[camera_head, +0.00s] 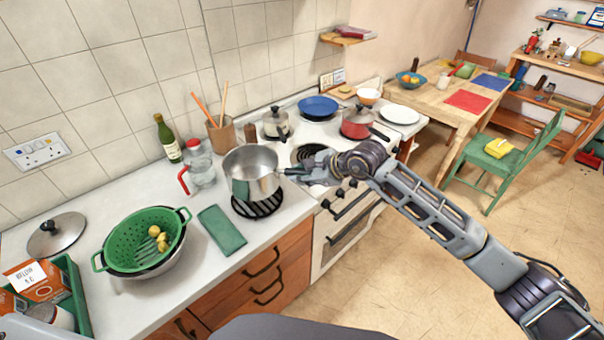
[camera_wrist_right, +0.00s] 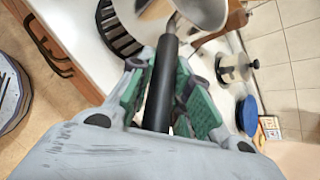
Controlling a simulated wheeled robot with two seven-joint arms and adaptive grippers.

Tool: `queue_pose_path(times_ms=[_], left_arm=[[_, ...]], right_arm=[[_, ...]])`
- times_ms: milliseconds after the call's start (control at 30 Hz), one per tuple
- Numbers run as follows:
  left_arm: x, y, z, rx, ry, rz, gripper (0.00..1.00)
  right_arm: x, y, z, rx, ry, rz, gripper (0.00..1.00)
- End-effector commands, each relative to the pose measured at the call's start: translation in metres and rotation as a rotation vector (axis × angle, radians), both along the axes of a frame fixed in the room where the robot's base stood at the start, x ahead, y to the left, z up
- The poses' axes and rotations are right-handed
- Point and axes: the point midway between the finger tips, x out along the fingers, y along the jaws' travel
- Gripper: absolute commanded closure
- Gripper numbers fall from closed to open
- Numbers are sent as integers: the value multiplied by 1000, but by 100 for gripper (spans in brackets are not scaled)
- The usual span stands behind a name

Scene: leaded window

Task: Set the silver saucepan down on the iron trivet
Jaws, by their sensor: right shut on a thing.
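The silver saucepan (camera_head: 252,174) is upright over the black iron trivet (camera_head: 262,208) on the white counter. It hides the far part of the trivet, and I cannot tell whether its base touches the bars. My right gripper (camera_head: 298,172) is shut on the saucepan's black handle, to the right of the pan. In the right wrist view the handle (camera_wrist_right: 160,90) lies between the green-padded fingers. The pan (camera_wrist_right: 205,10) and part of the trivet (camera_wrist_right: 117,30) show at the top there. My left gripper is not in view.
A green cloth (camera_head: 222,231) lies left of the trivet, with a green colander (camera_head: 125,245) beyond it. A glass jug (camera_head: 199,165) and a utensil crock (camera_head: 221,135) stand behind the pan. The stove (camera_head: 345,215) adjoins at right, with a red pot (camera_head: 356,124).

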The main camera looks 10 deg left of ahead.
Motion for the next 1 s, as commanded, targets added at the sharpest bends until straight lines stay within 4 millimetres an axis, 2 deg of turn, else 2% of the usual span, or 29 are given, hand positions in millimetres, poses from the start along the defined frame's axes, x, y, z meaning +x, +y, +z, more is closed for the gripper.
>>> queue_pose_path(times_ms=[700,1000], left_arm=[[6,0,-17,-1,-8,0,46],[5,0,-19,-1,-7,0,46]], right_arm=[[0,1,-44,4,-2,0,100],[0,1,-52,4,-2,0,100]])
